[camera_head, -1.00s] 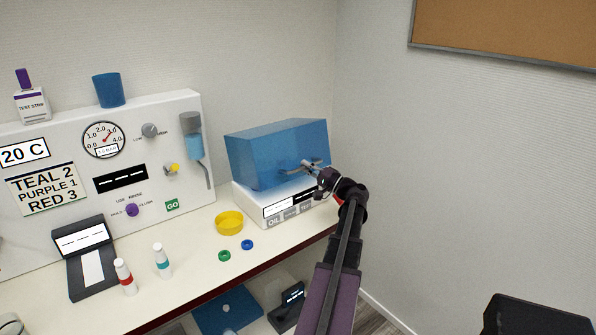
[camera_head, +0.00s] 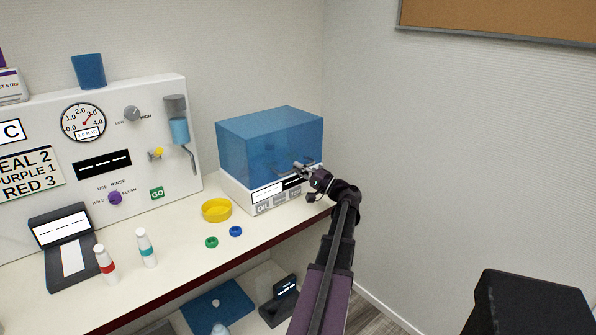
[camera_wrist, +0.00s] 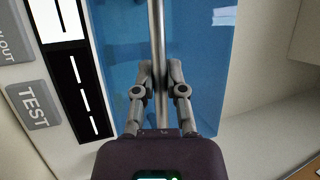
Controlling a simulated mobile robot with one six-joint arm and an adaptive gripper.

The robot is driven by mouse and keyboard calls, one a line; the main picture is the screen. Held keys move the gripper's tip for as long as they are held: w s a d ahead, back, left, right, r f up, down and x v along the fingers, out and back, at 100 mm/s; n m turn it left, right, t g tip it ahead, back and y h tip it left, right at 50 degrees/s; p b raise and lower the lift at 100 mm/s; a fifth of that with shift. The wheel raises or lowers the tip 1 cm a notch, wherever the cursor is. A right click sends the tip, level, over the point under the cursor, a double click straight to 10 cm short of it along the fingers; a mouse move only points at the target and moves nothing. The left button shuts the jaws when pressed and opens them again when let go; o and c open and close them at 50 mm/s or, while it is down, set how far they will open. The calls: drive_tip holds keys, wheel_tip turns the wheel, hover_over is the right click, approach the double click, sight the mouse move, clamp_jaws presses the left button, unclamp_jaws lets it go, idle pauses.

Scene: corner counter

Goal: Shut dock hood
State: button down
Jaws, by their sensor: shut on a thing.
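The dock's hood (camera_head: 262,142) is a see-through blue box over the white dock base (camera_head: 236,193) at the back right of the counter. In the head view its lower edge lies along the top of the base. My gripper (camera_head: 303,168) is at the hood's front face. In the wrist view my gripper (camera_wrist: 159,82) is shut on the hood's metal handle bar (camera_wrist: 157,35), with a finger on each side. The blue hood (camera_wrist: 205,70) fills the space behind the bar. The dock's TEST button (camera_wrist: 33,105) and a dark display (camera_wrist: 82,95) show beside it.
A yellow dish (camera_head: 216,210), a green ring (camera_head: 211,242) and a blue ring (camera_head: 236,231) lie left of the dock. Two small bottles (camera_head: 146,248) (camera_head: 105,264) stand further left. A white panel (camera_head: 130,125) stands behind. The wall is close on the right.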

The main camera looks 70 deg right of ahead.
drive_tip(key=shift+a+f, duration=0.2)
drive_tip(key=shift+f, duration=0.05)
drive_tip(key=c, duration=0.7)
unclamp_jaws()
drive_tip(key=shift+w+d+f, duration=0.1)
drive_tip(key=shift+w+d, duration=0.05)
drive_tip(key=shift+s, duration=0.2)
